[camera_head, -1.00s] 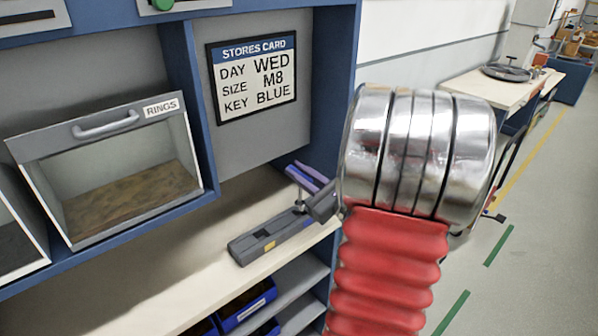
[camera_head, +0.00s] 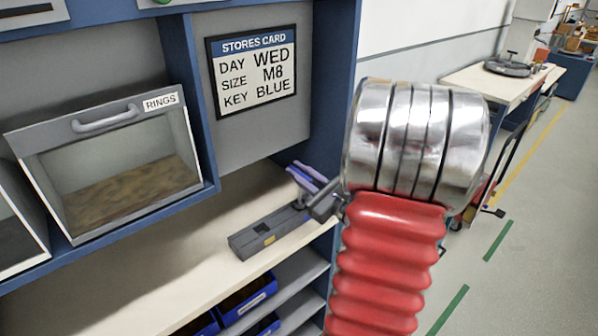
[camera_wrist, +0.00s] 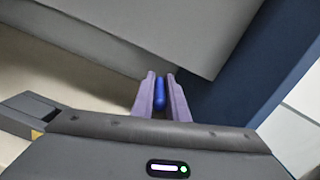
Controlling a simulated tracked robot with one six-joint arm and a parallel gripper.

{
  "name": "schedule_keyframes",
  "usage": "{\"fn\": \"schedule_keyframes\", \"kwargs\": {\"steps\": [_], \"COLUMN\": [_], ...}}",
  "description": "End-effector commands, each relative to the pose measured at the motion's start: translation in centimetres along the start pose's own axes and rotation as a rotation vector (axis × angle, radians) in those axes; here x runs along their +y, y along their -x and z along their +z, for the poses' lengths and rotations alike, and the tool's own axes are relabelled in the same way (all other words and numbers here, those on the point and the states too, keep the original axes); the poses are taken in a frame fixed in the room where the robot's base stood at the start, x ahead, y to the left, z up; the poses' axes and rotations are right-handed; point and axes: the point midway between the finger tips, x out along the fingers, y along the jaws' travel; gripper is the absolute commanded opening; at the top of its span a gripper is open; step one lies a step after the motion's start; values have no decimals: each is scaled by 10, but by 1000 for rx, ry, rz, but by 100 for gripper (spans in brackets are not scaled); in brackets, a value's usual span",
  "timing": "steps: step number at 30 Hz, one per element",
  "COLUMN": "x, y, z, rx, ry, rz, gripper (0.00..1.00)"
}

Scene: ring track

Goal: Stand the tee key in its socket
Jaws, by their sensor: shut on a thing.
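My gripper (camera_head: 308,177) has purple fingers and is shut on the tee key. In the wrist view, a blue part of the key (camera_wrist: 160,96) shows between the fingertips; the rest of it is hidden. I cannot tell whether the key touches the block.
The stores card (camera_head: 252,72) on the back panel reads WED, M8, BLUE. A blue upright (camera_head: 330,100) is close behind my gripper. Blue bins (camera_head: 245,300) sit below. The shelf left of the block is clear.

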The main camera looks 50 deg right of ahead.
Motion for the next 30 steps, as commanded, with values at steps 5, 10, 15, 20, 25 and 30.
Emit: {"fn": "schedule_keyframes", "kwargs": {"steps": [5, 10, 15, 20, 25, 30], "x": [1, 2, 3, 3, 4, 5], "y": [0, 0, 0, 1, 1, 1], "z": [-3, -6, -9, -11, -14, -17], "rx": [0, 0, 0, -1, -1, -1], "ry": [0, 0, 0, 0, 0, 0], "rz": [0, 0, 0, 0, 0, 0], "gripper": [0, 0, 0, 0, 0, 0]}}
